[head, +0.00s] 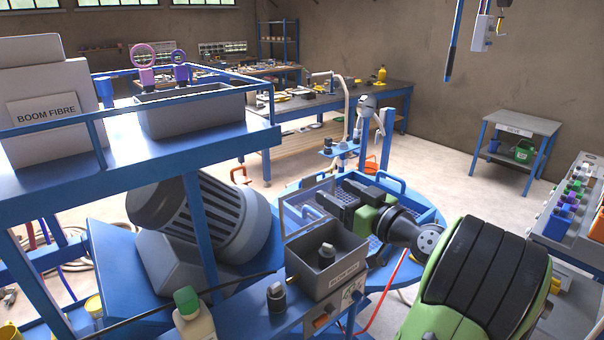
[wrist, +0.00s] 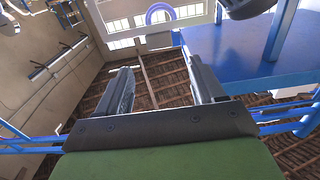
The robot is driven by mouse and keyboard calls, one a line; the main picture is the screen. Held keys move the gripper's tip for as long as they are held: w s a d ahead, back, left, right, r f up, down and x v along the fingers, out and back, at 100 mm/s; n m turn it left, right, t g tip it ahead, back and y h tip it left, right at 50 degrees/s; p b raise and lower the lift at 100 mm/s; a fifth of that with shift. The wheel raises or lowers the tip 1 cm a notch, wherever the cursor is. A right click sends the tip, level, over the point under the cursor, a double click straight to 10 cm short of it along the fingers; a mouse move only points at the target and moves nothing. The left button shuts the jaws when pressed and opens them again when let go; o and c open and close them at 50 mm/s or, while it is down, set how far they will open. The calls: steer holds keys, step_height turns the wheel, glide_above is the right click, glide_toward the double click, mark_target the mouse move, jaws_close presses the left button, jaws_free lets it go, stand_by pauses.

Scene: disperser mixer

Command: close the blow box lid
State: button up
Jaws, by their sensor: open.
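The blow box (head: 343,272) is a small grey open-topped box on a blue stand, with a label on its front. A dark capped piece (head: 326,256) stands inside it. Its clear, framed lid (head: 303,212) stands raised at the back of the box, so the box is open. My gripper (head: 338,193), green with dark fingers, is just behind and right of the raised lid. Its fingers are apart with nothing between them. Whether it touches the lid cannot be told. In the wrist view my gripper (wrist: 158,82) is open and empty; I cannot make out the box or lid there.
A large grey motor (head: 205,218) lies left of the box. A blue shelf (head: 150,150) with a Boom Fibre bin stands further left. A bottle with a green cap (head: 192,315) is in front. A round blue table (head: 425,210) is behind my gripper.

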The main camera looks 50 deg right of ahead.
mark_target(311, 178)
steer(key=w, duration=0.3)
steer(key=w+d+p, duration=0.1)
steer(key=w, duration=0.3)
steer(key=w+p, duration=0.1)
steer(key=w, duration=0.3)
steer(key=shift+w+d, duration=0.15)
steer(key=shift+w, duration=0.1)
jaws_close()
